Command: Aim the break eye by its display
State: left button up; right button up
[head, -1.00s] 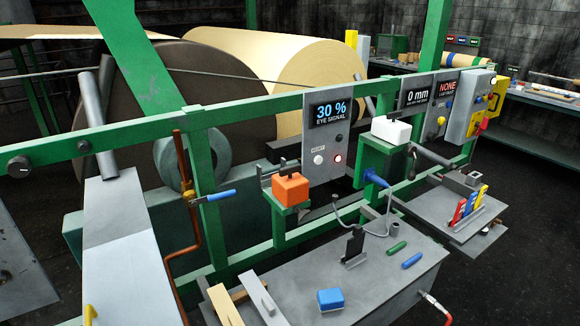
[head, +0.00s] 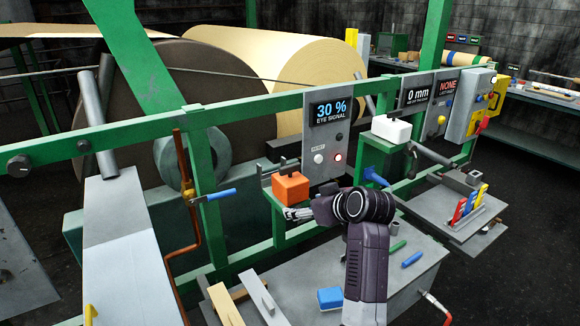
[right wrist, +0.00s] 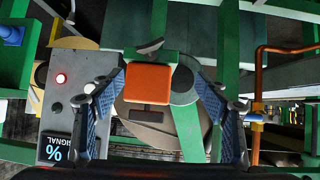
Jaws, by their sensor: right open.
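In the right wrist view the orange block (right wrist: 149,84) shows between my open fingers (right wrist: 160,90), with no clear contact. The wrist view shows the display panel upside down at left. My left gripper is not in view.
A grey bench (head: 272,262) in front holds a blue block (head: 331,298) and green and blue sticks; my right arm hides part of it. A copper pipe with a blue-handled valve (head: 214,195) stands left of the bracket. A white block (head: 391,128) sits farther right.

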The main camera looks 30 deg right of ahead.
jog(key=t, duration=0.2)
send_near(291, 166)
jog(key=x, duration=0.3)
jog(key=y, duration=0.1)
jog(key=shift+d+p+x, duration=0.2)
jog(key=shift+p+x, duration=0.95)
jog(key=shift+x, duration=2.55)
jog(key=c, duration=1.2)
jog(key=shift+m+h+p, duration=0.95)
jog(key=shift+m+h, duration=0.05)
jog(key=shift+h, duration=0.2)
